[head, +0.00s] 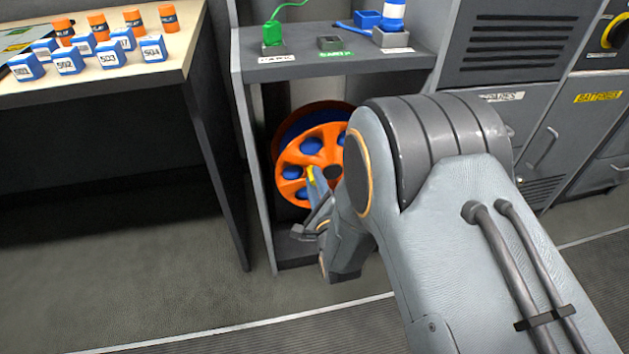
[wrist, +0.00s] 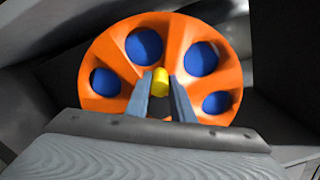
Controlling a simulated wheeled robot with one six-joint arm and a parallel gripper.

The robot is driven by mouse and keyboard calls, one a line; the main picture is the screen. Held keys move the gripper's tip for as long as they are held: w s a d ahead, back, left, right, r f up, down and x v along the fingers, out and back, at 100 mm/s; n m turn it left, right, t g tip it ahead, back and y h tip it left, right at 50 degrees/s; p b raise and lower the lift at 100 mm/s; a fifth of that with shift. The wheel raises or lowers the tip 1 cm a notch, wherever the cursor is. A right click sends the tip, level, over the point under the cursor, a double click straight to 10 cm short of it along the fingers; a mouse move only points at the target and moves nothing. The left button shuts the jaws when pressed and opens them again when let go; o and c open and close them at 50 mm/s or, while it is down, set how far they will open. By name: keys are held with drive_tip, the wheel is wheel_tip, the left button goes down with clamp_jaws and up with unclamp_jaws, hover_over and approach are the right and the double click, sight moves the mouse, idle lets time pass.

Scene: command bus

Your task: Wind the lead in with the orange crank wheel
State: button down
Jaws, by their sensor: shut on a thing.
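The orange crank wheel (head: 297,158) stands upright in the open bay under the grey shelf, with blue showing through its round holes. In the wrist view the wheel (wrist: 108,57) fills the middle. A yellow knob (wrist: 160,78) sticks out from the wheel, and it also shows in the head view (head: 311,174). My gripper (wrist: 160,88) is shut on the yellow knob, one finger on each side. In the head view my gripper (head: 314,190) is at the wheel's lower middle, and my arm hides the wheel's right side. A green lead (head: 291,3) rises from a green plug (head: 272,33) on the shelf.
The grey shelf (head: 310,68) above the wheel also bears a blue and white item (head: 393,14) and a small empty-looking socket (head: 330,43). A table (head: 120,68) at left holds several blue blocks and orange cylinders. Grey cabinets (head: 520,110) stand at right. The floor at lower left is clear.

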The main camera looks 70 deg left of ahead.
drive_tip(key=c, duration=1.5)
unclamp_jaws()
drive_tip(key=shift+c, duration=0.2)
drive_tip(key=d+p, duration=0.1)
drive_tip(key=d, duration=0.6)
drive_tip(key=shift+s+d+p, duration=0.25)
drive_tip(key=shift+d+p, duration=0.1)
drive_tip(key=shift+d, duration=0.05)
